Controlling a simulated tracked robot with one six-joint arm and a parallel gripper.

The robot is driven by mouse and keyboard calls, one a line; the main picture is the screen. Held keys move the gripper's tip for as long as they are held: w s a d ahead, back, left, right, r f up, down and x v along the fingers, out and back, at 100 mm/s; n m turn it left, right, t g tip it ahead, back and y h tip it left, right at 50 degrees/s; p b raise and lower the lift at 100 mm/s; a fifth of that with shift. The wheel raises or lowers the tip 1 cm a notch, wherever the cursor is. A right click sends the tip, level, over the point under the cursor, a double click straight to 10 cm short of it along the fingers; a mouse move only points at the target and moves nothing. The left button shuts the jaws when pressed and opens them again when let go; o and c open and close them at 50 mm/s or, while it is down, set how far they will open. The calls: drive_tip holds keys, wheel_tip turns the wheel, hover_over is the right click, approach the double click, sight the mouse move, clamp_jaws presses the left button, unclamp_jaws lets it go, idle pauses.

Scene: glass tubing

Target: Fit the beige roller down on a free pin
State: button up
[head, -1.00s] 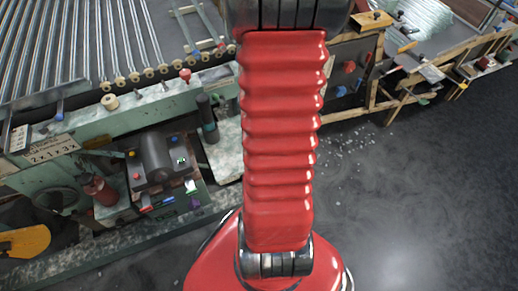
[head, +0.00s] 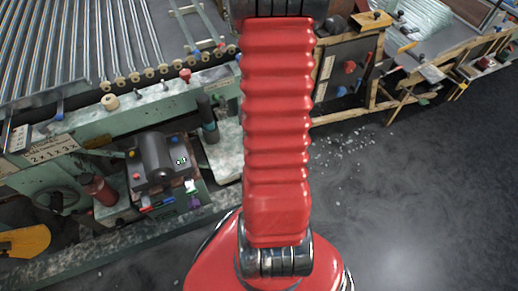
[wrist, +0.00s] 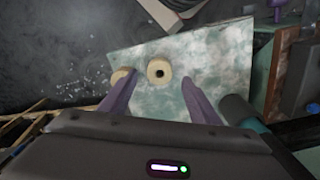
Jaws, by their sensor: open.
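In the wrist view a beige roller (wrist: 159,71) with a dark centre hole stands on a mottled green-white plate (wrist: 225,60). It shows between the two purple fingers of my gripper (wrist: 159,78), which are apart with nothing held. A second beige roller (wrist: 121,76) is at the plate's left edge, partly hidden by the left finger. In the head view a beige roller (head: 110,102) sits on the pale green rail (head: 130,120). Small upright bits (head: 165,86) along that rail may be pins. My gripper is hidden in the head view.
A red knob (head: 185,75) stands on the rail near a bed of long metal rollers (head: 60,50). A control box (head: 160,165) and a dark cylinder (head: 208,118) stand below. A wooden bench frame (head: 400,95) is at right. The dark floor (head: 420,200) is open.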

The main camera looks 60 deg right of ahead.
drive_tip(key=shift+w+f, duration=0.1)
drive_tip(key=shift+f, duration=1.8)
drive_tip(key=shift+c, duration=0.4)
drive_tip(key=c, duration=1.1)
